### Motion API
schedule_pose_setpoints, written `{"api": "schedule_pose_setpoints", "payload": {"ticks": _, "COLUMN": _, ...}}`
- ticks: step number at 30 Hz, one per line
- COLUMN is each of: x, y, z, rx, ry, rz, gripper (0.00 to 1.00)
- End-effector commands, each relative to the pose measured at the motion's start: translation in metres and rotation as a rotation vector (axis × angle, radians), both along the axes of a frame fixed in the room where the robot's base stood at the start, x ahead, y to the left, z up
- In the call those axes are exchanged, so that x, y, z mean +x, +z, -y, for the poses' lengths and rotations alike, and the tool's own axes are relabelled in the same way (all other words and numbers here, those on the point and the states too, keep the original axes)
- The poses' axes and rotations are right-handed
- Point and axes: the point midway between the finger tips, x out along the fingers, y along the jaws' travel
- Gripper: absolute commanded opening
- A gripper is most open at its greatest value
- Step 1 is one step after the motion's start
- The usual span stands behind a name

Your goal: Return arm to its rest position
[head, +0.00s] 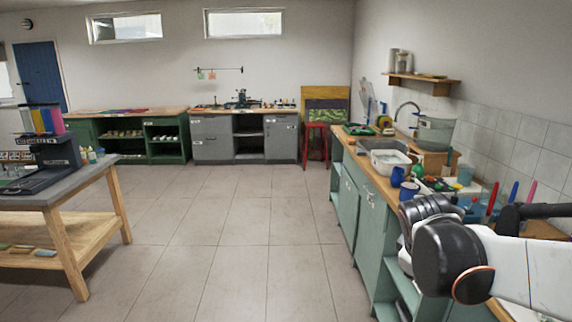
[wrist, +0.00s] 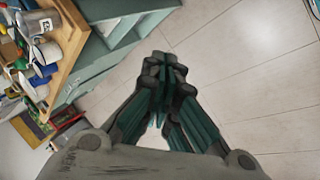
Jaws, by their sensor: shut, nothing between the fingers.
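My gripper (wrist: 165,72) shows in the wrist view, with its fingers shut together and nothing between them. Beneath it in that view is bare tiled floor. In the head view, my arm (head: 500,265) reaches in from the right edge, beside the green counter on the right. The fingers are not clearly visible in the head view.
The counter (head: 372,178) on the right carries a white basin (head: 388,161), blue mugs (head: 398,176), a sink tap and brushes close to my arm. A wooden-legged table (head: 75,185) stands at left. The tiled floor (head: 220,225) between them is clear.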

Motion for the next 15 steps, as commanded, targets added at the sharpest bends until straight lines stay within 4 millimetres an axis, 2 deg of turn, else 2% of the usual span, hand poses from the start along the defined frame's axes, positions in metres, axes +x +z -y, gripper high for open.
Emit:
{"api": "schedule_pose_setpoints", "payload": {"ticks": 1, "x": -0.014, "y": 0.005, "z": -0.008, "rx": 0.036, "ry": -0.026, "rz": 0.026, "gripper": 0.00}}
{"api": "schedule_pose_setpoints", "payload": {"ticks": 6, "x": -0.055, "y": 0.016, "z": -0.032, "rx": 0.173, "ry": -0.134, "rz": 0.107, "gripper": 0.00}}
{"api": "schedule_pose_setpoints", "payload": {"ticks": 15, "x": -0.125, "y": 0.016, "z": -0.072, "rx": 0.428, "ry": -0.329, "rz": 0.225, "gripper": 0.00}}
